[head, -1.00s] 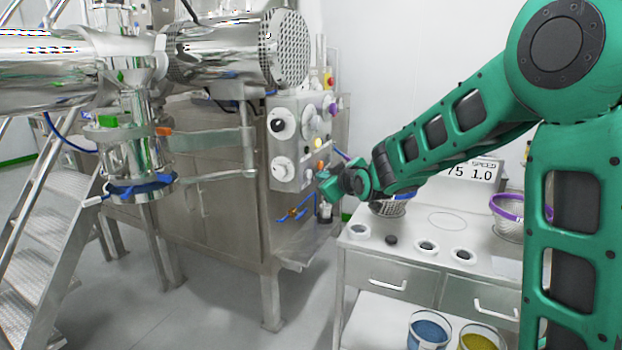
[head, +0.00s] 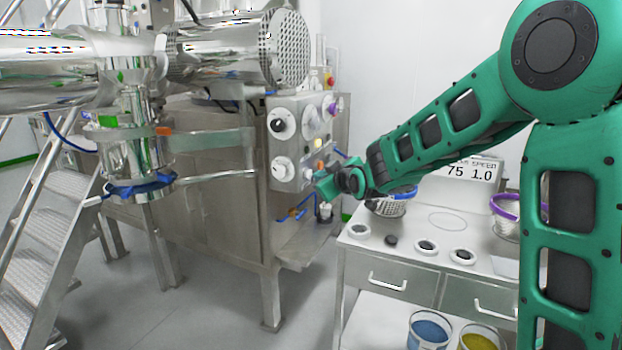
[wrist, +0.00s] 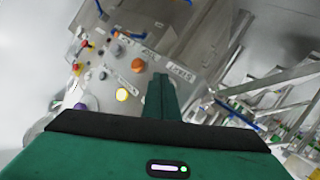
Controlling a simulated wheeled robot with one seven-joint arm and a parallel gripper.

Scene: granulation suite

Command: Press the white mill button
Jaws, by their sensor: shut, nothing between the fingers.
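The grey control panel (head: 295,150) stands at the front of the steel machine, with several dials and buttons. In the wrist view, a small round white button with a yellow ring (wrist: 122,94) sits on the panel (wrist: 105,78); a pale yellow button (head: 319,143) shows in the head view. The labels are too small to read surely, so I cannot tell which button is the mill's. My gripper (head: 322,186) is shut and empty, close to the panel's lower right. In the wrist view, its fingers (wrist: 160,92) are right of the white button, with no clear contact.
An orange knob (wrist: 137,65) is near the white button. A blue-handled valve (head: 297,212) lies below the panel. The bench (head: 395,262) at right holds a purple-rimmed sieve (head: 507,207) and a scale display (head: 470,172). Metal steps (head: 40,250) stand at left.

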